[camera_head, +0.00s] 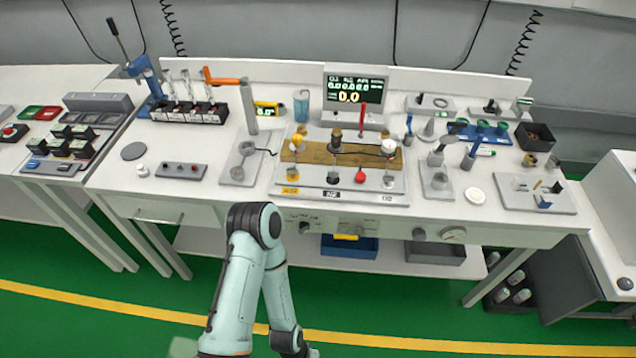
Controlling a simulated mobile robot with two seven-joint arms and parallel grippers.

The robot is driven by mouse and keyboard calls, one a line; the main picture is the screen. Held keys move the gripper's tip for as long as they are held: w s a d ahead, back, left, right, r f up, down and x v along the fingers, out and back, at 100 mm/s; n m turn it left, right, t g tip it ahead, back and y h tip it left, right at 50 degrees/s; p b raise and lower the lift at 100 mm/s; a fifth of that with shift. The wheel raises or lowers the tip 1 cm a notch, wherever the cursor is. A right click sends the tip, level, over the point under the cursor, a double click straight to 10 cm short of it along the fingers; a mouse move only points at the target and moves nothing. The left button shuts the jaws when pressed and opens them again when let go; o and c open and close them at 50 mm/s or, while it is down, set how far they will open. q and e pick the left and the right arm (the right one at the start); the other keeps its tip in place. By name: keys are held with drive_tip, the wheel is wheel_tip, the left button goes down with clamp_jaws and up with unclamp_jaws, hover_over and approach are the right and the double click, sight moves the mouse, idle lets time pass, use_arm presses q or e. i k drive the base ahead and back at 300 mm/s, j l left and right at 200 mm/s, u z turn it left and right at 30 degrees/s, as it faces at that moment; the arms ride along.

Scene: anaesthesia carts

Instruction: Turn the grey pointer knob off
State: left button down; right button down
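A dark grey knob (305,228) sits on a marked panel on the front edge of the middle table, just right of my raised arm. It is too small for me to read its pointer. A round pale dial (453,234) and a small dark knob (419,234) sit farther right on the same front edge. I cannot tell for certain which one is the grey pointer knob. One pale green arm of mine rises from the bottom, bends in front of the table edge and comes back down. Neither gripper shows.
The white tabletop (330,205) carries a central board (340,152) with valves, a display (356,92) and several fixtures. Blue (349,246) and grey (435,253) bins stand on the shelf below the front edge. The green floor in front is clear.

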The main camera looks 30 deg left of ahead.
sight(304, 225)
drive_tip(key=u, duration=1.25)
